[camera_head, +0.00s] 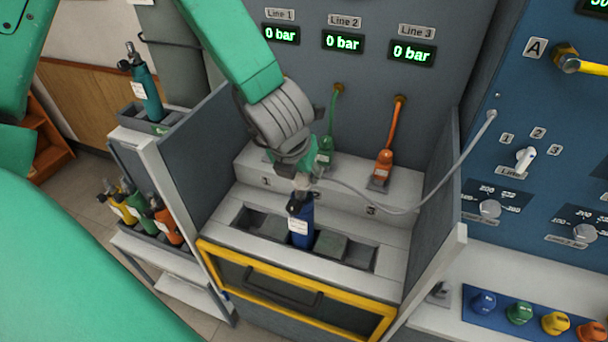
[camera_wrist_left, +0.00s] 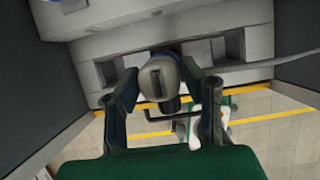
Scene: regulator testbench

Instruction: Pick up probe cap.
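My left gripper (camera_head: 296,168) reaches down from above onto the top of a blue bottle (camera_head: 300,226), which stands upright in the bench's trough. A pale metallic piece (camera_head: 302,183) shows at the bottle's top, where a grey hose (camera_head: 400,212) also ends. In the left wrist view my left gripper (camera_wrist_left: 161,75) has one finger on each side of a rounded grey fitting (camera_wrist_left: 158,78). The fingertips are very close to it; I cannot tell whether they press on it. I cannot tell for sure whether this fitting is the probe cap. My right gripper is not in view.
Green (camera_head: 326,150) and orange (camera_head: 383,164) connectors sit on the ledge behind. Side walls (camera_head: 180,150) flank the bench, and a yellow-framed drawer (camera_head: 290,290) is in front. Several coloured knobs (camera_head: 519,312) are at lower right. A rack with bottles (camera_head: 165,225) is at left.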

